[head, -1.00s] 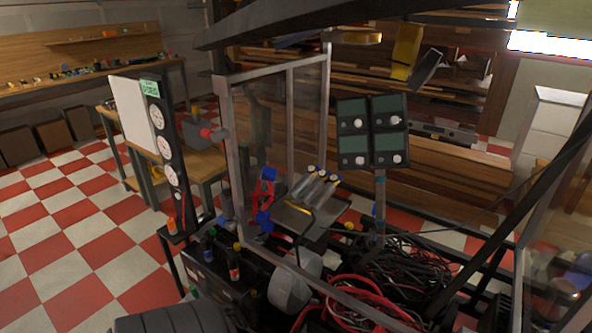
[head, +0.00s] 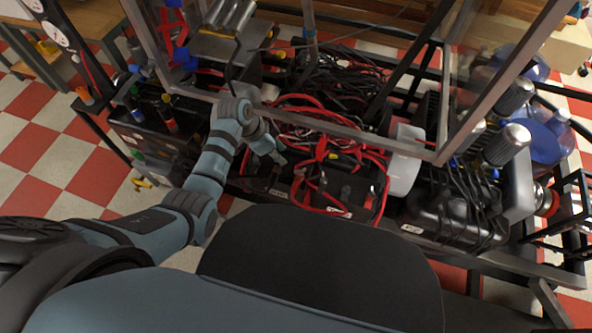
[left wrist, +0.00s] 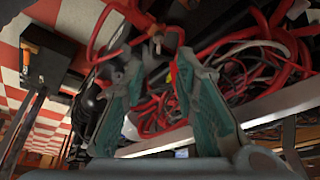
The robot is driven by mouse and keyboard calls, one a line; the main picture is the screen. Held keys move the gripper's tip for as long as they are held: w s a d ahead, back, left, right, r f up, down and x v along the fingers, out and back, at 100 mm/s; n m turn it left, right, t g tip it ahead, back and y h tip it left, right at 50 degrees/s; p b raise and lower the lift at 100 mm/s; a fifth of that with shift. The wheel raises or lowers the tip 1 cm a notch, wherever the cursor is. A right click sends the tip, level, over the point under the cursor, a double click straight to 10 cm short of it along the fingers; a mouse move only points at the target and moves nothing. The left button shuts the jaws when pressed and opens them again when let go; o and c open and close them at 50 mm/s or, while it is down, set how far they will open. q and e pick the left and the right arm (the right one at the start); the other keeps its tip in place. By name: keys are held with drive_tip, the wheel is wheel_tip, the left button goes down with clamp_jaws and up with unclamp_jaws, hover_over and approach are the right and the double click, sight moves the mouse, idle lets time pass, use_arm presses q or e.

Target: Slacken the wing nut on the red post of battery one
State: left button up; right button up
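My left gripper (head: 276,152) reaches down from the left over the front of the black batteries, beside the red cables. In the left wrist view its two fingers (left wrist: 159,66) are apart, with a gap between the tips. A small metallic piece on a post (left wrist: 157,42), perhaps the wing nut, shows just beyond that gap with red cable around it. I cannot tell whether the fingers touch it. A black battery (head: 342,187) with red cables stands right of the gripper; another lies partly hidden under the gripper. Their number labels are unreadable. My right gripper is not in view.
Thick red cables (head: 300,108) loop over the batteries. A metal frame rail (head: 345,128) runs just behind them. A white round part (head: 406,160) stands right of the batteries. A black case with coloured terminals (head: 150,125) lies left of my arm.

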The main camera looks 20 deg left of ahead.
sight(299, 170)
use_arm(q)
drive_tip(key=shift+m, duration=0.3)
drive_tip(key=b+x, duration=0.2)
drive_tip(key=x, duration=0.1)
drive_tip(key=b+x, duration=0.3)
drive_tip(key=x, duration=0.1)
drive_tip(key=b+x, duration=0.3)
drive_tip(key=x, duration=0.1)
drive_tip(key=shift+w+d, duration=0.2)
drive_tip(key=shift+d, duration=0.15)
drive_tip(key=shift+b+x, duration=0.5)
drive_tip(key=shift+x, duration=0.3)
drive_tip(key=shift+w+d, duration=0.1)
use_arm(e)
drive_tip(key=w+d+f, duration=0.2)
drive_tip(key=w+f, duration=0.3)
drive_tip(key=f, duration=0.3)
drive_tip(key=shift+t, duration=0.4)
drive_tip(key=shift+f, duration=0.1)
use_arm(q)
clamp_jaws()
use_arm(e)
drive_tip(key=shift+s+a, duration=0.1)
